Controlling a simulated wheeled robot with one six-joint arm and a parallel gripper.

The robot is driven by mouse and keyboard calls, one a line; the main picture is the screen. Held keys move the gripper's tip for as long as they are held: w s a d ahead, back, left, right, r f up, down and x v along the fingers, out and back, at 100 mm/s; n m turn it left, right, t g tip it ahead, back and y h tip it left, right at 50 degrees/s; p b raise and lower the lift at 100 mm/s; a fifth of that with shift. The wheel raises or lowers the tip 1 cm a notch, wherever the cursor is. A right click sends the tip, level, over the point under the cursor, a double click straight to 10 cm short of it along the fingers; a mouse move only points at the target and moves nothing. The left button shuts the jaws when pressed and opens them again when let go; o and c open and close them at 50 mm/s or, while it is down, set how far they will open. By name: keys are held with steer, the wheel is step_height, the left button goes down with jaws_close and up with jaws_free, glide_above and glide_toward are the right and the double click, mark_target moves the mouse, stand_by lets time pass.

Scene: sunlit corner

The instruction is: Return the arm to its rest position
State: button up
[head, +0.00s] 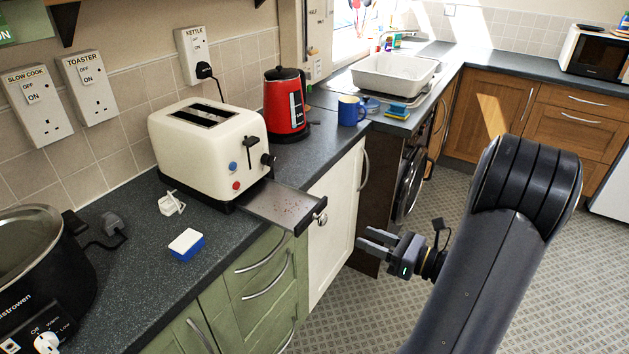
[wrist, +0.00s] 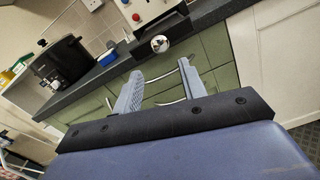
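My gripper (head: 375,242) is in front of the white cupboard door in the head view, clear of the worktop edge and apart from everything. It points left toward the cabinets. Its two grey fingers are spread with nothing between them; they also show in the wrist view (wrist: 160,88). My arm comes up from the lower right of the head view, its bent dark joint at the right.
The cream toaster (head: 208,150) stands on the dark worktop (head: 150,245). Its crumb tray (head: 285,206) sticks out past the edge, above and left of my gripper. Green drawers (head: 262,275) and a white door (head: 333,225) lie left of it. Tiled floor (head: 345,315) is clear.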

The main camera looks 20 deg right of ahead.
mark_target(325, 221)
steer(key=x, duration=1)
steer(key=shift+w+a+p, duration=0.2)
steer(key=shift+w+p, duration=0.05)
steer(key=shift+p, duration=0.15)
steer(key=shift+a, duration=0.1)
